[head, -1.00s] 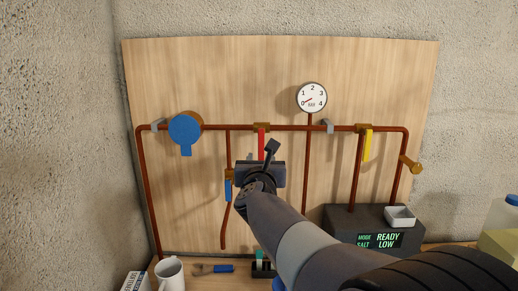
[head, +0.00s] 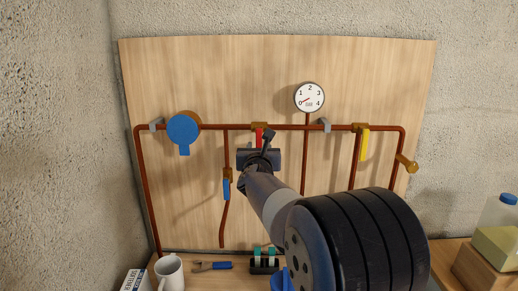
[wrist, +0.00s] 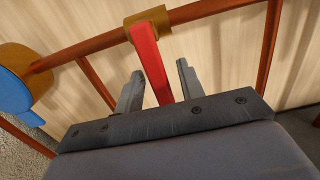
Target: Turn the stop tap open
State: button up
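A red lever (wrist: 146,60) hangs from a brass valve body (wrist: 150,20) on the horizontal copper pipe; in the head view the red lever (head: 259,137) shows just above my gripper. My gripper (wrist: 160,75) is open, with one finger on each side of the red lever in the wrist view. Both fingers appear apart from it. The lower end of the lever is hidden behind my gripper body. In the head view my gripper (head: 260,148) is in front of the wooden board, its fingers partly hidden.
A blue round fitting (head: 183,129) is left, a blue lever (head: 227,190) lower left, a yellow lever (head: 364,145) right. A pressure gauge (head: 309,98) sits above the pipe, needle near zero. A mug (head: 170,272) and pliers (head: 212,265) are below.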

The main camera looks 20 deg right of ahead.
grip_shut()
jog(key=shift+d, duration=0.1)
dwell(0.5)
jog(key=shift+s+d+r+n+p, duration=0.35)
jog(key=shift+d+r+n, duration=0.4)
jog(key=shift+n, duration=2.25)
jog(key=shift+s+d+r+n+p, duration=0.3)
jog(key=shift+d+r+n, duration=0.4)
jog(key=shift+n, duration=2.3)
jog(key=shift+s+d+r+n+p, duration=0.25)
jog(key=shift+d+r+n+p, duration=0.45)
jog(key=shift+n, duration=2.3)
jog(key=shift+a+r, duration=0.1)
jog(key=shift+r, duration=0.15)
jog(key=shift+o, duration=0.4)
grip_release()
